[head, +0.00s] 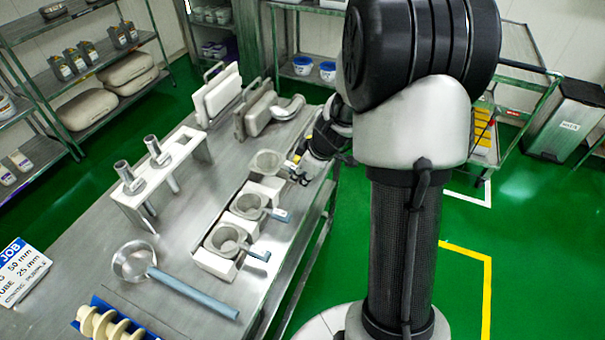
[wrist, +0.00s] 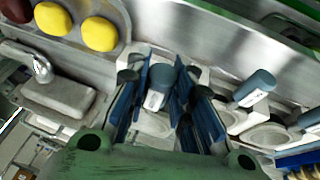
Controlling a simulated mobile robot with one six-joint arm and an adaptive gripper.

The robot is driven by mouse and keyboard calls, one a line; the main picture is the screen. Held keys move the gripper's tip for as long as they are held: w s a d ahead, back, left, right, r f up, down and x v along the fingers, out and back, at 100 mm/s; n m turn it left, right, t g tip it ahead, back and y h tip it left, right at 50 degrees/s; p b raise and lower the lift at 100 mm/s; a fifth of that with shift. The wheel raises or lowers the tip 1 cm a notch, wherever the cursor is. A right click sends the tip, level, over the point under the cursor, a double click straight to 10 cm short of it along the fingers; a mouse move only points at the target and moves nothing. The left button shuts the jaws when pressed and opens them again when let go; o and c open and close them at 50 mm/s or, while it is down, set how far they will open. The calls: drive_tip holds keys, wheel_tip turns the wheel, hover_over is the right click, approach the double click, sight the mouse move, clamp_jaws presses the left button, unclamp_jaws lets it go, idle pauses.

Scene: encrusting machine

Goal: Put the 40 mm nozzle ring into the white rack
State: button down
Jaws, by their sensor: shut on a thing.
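The white rack (head: 215,262) stands on the steel table, with grey rings in or at its places. My gripper (head: 300,172) is at the rack's far end. It is shut on the blue-grey handle (wrist: 157,88) of the farthest nozzle ring (head: 267,162). In the wrist view the handle lies between the blue finger pads of my gripper (wrist: 160,78), which partly hide that ring. The ring is at the far place; I cannot tell whether it is fully seated. A middle ring (head: 249,206) and a near ring (head: 227,239) sit in the rack, handles pointing right. No size marking is readable.
A white stand (head: 190,150) with two metal tubes is left of the rack. A strainer (head: 133,261) with a long blue handle lies in front. A blue tray (head: 98,303) holds a cream auger. Upright plates (head: 216,95) stand behind. Yellow items (wrist: 99,34) lie in a tray.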

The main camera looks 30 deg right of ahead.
drive_tip(key=shift+f, duration=0.2)
idle(0.4)
wheel_tip(320, 180, down, 4)
drive_tip(key=b, duration=0.5)
drive_tip(key=shift+f+b, duration=0.2)
drive_tip(key=shift+b, duration=0.2)
drive_tip(key=c, duration=1.3)
unclamp_jaws()
drive_tip(key=shift+o, duration=0.3)
drive_tip(key=shift+o, duration=0.6)
